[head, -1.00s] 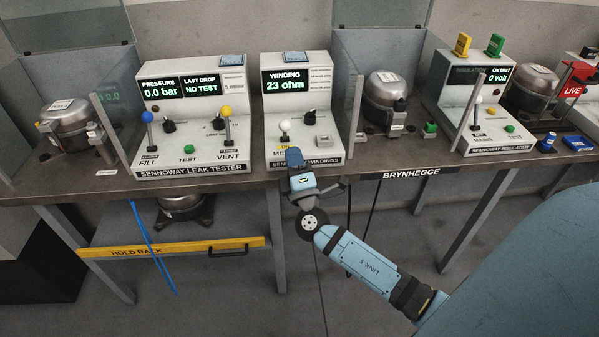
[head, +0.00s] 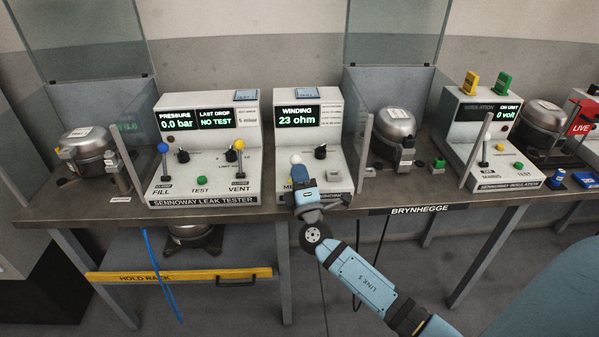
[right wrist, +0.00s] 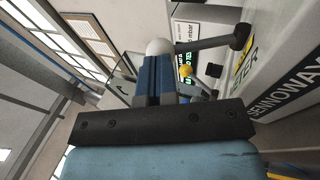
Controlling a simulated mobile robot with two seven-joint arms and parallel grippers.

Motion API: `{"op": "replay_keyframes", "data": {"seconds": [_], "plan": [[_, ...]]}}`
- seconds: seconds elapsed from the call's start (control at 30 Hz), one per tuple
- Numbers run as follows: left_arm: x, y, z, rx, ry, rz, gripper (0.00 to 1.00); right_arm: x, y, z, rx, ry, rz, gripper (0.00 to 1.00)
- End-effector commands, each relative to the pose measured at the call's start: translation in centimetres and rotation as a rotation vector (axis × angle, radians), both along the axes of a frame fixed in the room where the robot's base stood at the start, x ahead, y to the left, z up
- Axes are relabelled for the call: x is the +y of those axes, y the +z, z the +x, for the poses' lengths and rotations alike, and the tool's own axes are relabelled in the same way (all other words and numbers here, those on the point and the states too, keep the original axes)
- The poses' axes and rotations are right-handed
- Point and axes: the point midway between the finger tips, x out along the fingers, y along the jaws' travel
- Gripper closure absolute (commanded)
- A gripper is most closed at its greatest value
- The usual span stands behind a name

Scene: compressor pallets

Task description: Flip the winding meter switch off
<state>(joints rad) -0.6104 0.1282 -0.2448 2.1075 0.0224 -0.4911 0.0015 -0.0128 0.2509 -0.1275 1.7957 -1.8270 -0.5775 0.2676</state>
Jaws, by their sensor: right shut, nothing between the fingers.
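The winding meter (head: 310,140) stands at the middle of the bench, its lit display (head: 298,116) reading 23 ohm. Its switch has a white ball knob (head: 296,159), and my right gripper covers the lever below and its label. My right gripper (head: 301,176) is shut and empty, right in front of the switch. In the right wrist view, the white knob (right wrist: 158,46) shows just beyond the tips of the blue fingers (right wrist: 155,78). I cannot tell whether they touch the lever. My left gripper is not in view.
A black knob (head: 320,152) and a grey button (head: 333,172) sit to the right on the meter. The leak tester (head: 208,150), with blue and yellow levers, stands at left. A compressor (head: 395,130) and the insulation tester (head: 475,135) are at right.

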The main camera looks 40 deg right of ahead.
Motion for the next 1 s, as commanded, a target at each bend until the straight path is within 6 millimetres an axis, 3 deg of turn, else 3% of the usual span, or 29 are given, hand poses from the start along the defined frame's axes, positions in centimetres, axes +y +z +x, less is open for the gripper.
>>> {"op": "replay_keyframes", "data": {"seconds": [0.03,0.3,0.43,0.7,1.0], "plan": [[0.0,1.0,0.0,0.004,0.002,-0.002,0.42,-0.1,0.8,0.1,0.012,0.000,0.010,1.00],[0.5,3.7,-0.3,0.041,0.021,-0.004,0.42,-0.6,2.7,0.9,0.140,0.000,0.088,1.00],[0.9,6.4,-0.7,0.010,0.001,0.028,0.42,-0.9,3.5,1.5,0.222,-0.001,0.141,1.00],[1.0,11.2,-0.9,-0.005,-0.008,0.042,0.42,-1.7,3.7,2.8,0.368,0.000,0.229,1.00],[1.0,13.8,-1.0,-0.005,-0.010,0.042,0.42,-2.5,3.7,4.0,0.442,-0.001,0.270,1.00]]}}
